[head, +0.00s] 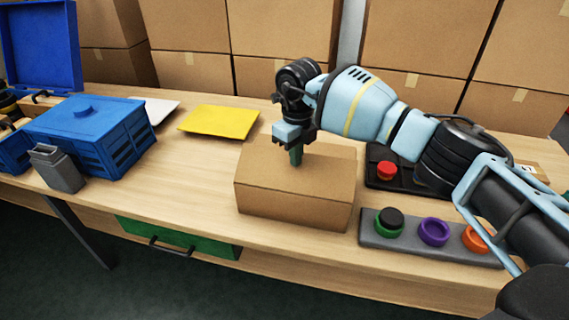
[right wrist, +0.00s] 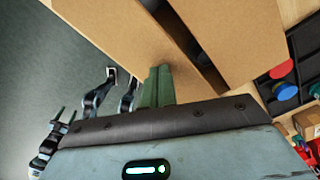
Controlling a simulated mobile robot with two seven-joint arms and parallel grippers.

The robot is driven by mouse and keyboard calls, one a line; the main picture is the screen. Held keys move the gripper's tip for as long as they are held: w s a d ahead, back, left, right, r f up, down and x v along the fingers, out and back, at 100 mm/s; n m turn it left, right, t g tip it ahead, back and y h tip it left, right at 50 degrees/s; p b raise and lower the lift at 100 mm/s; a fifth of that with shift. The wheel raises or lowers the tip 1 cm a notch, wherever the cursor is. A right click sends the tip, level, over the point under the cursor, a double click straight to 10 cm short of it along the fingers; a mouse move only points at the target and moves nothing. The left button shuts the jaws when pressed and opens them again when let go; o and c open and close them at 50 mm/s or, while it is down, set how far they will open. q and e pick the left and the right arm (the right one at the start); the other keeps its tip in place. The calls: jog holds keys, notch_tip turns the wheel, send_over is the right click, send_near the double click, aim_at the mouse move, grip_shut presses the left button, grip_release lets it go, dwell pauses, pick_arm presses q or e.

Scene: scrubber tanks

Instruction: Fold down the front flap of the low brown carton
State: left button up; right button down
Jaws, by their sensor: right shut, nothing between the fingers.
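The low brown carton (head: 291,205) sits on the wooden table, right of its middle, near the front edge. In the head view its top looks closed; in the right wrist view a dark gap runs between two brown panels (right wrist: 233,38). My right gripper (head: 296,158) points down at the carton's top, its green fingers shut and empty. In the right wrist view the fingertips (right wrist: 158,72) are at or close to the panel edge by the gap; contact cannot be told. My left gripper is outside the head view; blue and black arm parts at the right wrist view's lower left are too small to read.
A grey panel with coloured knobs (head: 376,242) lies right of the carton, and a black panel with a red button (head: 386,170) behind it. A yellow sheet (head: 218,120), a blue box (head: 85,130) and a grey container (head: 58,170) stand left. Stacked cartons line the back.

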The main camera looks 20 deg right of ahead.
jog(key=shift+w+d+f+b, duration=0.25)
jog(key=shift+w+f+b, duration=0.2)
jog(key=shift+f, duration=0.1)
jog(key=shift+w+d+f+b, duration=0.3)
jog(key=shift+f+b, duration=0.1)
jog(key=shift+f, duration=0.1)
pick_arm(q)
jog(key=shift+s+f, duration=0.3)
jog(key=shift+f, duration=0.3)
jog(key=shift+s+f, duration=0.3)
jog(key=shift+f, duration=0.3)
pick_arm(e)
jog(key=shift+w+f, duration=0.1)
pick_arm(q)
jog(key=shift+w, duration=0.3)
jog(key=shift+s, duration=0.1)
pick_arm(e)
jog(key=shift+f, duration=0.25)
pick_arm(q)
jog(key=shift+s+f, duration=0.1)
pick_arm(e)
jog(key=shift+f, duration=0.1)
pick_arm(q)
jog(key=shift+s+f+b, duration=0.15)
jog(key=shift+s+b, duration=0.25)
pick_arm(e)
jog(key=shift+f, duration=0.5)
